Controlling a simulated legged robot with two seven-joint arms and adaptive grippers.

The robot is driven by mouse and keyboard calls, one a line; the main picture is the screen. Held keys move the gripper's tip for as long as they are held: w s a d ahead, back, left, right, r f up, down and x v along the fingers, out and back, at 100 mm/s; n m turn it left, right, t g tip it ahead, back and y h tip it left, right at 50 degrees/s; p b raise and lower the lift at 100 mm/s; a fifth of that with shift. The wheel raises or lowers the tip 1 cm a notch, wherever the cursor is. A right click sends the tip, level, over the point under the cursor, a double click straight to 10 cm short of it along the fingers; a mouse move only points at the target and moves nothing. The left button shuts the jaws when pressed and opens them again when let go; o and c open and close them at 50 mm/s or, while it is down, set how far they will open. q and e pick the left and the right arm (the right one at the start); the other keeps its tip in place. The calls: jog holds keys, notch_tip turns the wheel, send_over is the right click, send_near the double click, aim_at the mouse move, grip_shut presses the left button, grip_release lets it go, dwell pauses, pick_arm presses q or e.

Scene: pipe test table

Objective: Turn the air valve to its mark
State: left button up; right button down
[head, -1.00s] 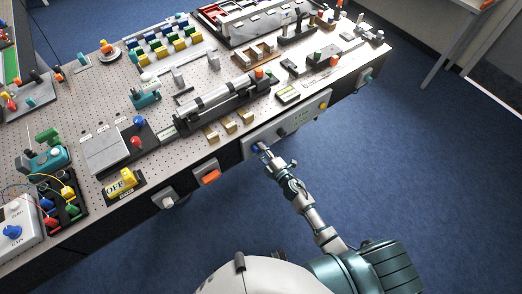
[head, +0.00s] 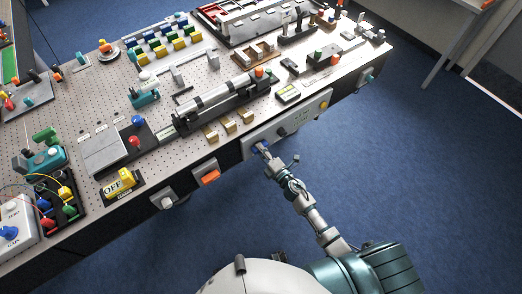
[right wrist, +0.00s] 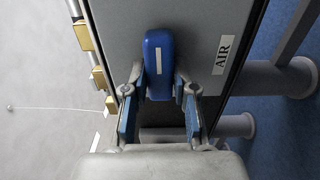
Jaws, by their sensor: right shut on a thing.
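The air valve has a blue handle (right wrist: 158,62) with a white line on it, on the grey front panel. In the right wrist view it stands almost upright, left of the white AIR label (right wrist: 222,54). My right gripper (right wrist: 158,92) is shut on the handle, one finger at each side. In the head view the gripper (head: 262,149) reaches the panel on the table's front edge, and the blue handle is mostly hidden by it. I cannot make out the valve's mark. My left gripper is not in view.
The panel (head: 300,122) also carries a dark knob (head: 282,132) and a yellow button (head: 324,105). An orange switch (head: 210,177) sits further left on the front edge. The pegboard table (head: 75,112) is crowded above. The blue floor in front is clear.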

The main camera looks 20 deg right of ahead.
jog(key=shift+s+a+f, duration=0.1)
jog(key=shift+s+f, duration=0.1)
jog(key=shift+f, duration=0.25)
jog(key=c, duration=0.9)
grip_release()
jog(key=shift+r, duration=0.2)
jog(key=v, duration=1.2)
jog(key=shift+w, duration=0.1)
